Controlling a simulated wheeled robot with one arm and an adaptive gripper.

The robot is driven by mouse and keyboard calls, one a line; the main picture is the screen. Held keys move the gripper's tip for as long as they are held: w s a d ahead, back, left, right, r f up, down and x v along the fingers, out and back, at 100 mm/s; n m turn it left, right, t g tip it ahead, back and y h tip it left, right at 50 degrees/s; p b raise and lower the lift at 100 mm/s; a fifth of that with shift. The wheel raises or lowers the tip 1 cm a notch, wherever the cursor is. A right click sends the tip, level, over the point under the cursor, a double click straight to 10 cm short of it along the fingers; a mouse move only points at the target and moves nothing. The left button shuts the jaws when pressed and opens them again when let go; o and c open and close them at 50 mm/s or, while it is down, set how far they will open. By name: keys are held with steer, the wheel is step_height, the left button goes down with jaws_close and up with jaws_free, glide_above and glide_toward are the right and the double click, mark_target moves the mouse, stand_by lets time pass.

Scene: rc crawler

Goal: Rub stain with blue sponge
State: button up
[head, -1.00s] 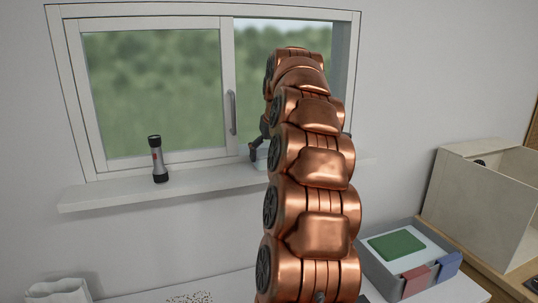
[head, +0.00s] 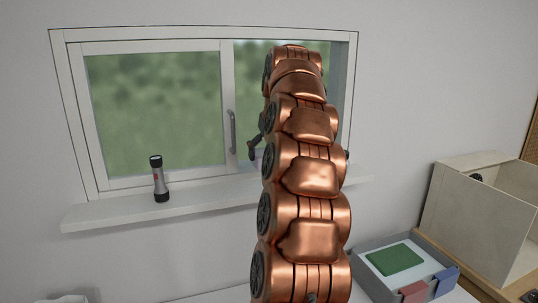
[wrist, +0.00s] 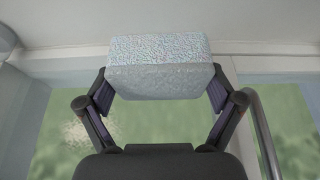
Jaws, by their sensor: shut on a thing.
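In the wrist view, my gripper (wrist: 160,92) is shut on a pale grey-blue speckled sponge (wrist: 158,52), with a finger on each side of it. In the head view, my copper arm hides most of the gripper; a dark finger (head: 255,147) shows left of the arm, above the sill and in front of the window. A beige smudge (wrist: 88,130), which looks like a stain, shows against the green window pane at the lower left of the wrist view. I cannot tell how far the sponge is from the glass.
A flashlight (head: 159,180) stands on the window sill (head: 110,216). The window handle (head: 232,132) is close left of my arm and also shows at the right of the wrist view (wrist: 266,135).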

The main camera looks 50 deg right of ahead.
steer(key=shift+r, duration=1.5)
